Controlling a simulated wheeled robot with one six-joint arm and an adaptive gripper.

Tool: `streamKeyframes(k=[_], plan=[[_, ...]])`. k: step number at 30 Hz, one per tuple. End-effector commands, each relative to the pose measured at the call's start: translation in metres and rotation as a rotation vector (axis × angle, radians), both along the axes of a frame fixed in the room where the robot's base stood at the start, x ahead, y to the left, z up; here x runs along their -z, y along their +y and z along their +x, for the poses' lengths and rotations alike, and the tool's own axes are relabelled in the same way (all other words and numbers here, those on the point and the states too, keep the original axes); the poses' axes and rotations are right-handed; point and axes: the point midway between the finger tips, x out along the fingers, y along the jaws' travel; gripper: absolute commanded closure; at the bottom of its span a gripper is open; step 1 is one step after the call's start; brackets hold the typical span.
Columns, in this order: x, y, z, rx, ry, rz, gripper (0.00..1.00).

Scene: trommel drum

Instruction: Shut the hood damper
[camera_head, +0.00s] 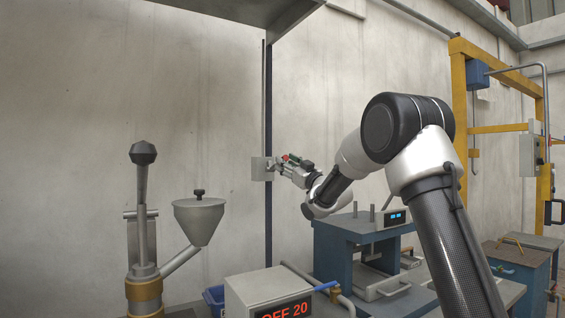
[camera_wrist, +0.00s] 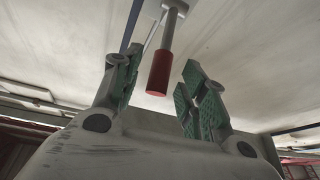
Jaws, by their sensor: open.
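The hood (camera_head: 235,8) shows at the top of the head view, with a dark vertical post (camera_head: 268,100) below its edge. A small grey box (camera_head: 259,169) sits on the post at mid height. A lever with a red grip (camera_wrist: 159,74) and a grey metal shank (camera_wrist: 170,30) stands out near it; I take it for the damper handle. In the head view only a bit of red (camera_head: 285,158) shows by the fingers. My gripper (camera_wrist: 155,66) is open, its green-padded fingers on either side of the red grip's line, with gaps on both sides. The damper plate is not visible.
A grey funnel (camera_head: 199,219) and a black-knobbed lever (camera_head: 143,153) stand at left. A box with a red display (camera_head: 270,290) is in front. A blue press (camera_head: 345,240) stands below my arm. A yellow frame (camera_head: 460,110) is at right. The wall around the post is clear.

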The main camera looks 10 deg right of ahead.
Motion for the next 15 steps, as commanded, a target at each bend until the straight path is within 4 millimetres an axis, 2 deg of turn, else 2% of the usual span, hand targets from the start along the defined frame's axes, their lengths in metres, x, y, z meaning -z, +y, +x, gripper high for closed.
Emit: streamKeyframes(k=[6,15], plan=[[-0.01,0.011,0.022,0.0,0.0,0.0,0.57],[-0.011,0.012,0.025,0.0,0.002,-0.001,0.57]])
